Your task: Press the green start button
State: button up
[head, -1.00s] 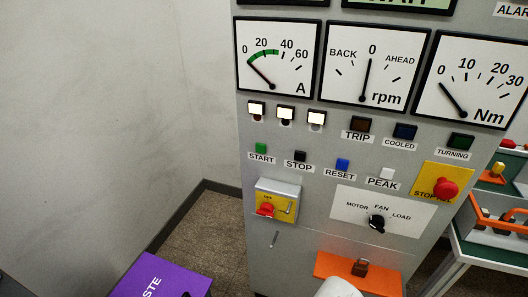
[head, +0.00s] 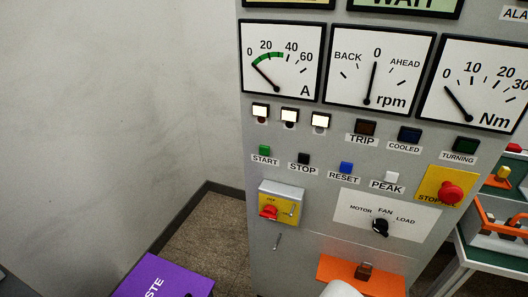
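The green start button (head: 265,150) is on the grey control panel (head: 262,240), above its START label, at the left of a row of small buttons. The black stop button (head: 304,158), blue reset button (head: 346,167) and white peak button (head: 391,177) continue that row to the right. Nothing covers the green button. A pale rounded piece at the bottom edge looks like part of my arm. My gripper is not in view.
A red stop knob (head: 451,193) on a yellow plate is at right. A red switch (head: 268,211) sits below START. An orange shelf (head: 338,271) with a padlock juts out low. A purple box (head: 165,278) stands at lower left, and a table with orange carriers (head: 486,222) at right.

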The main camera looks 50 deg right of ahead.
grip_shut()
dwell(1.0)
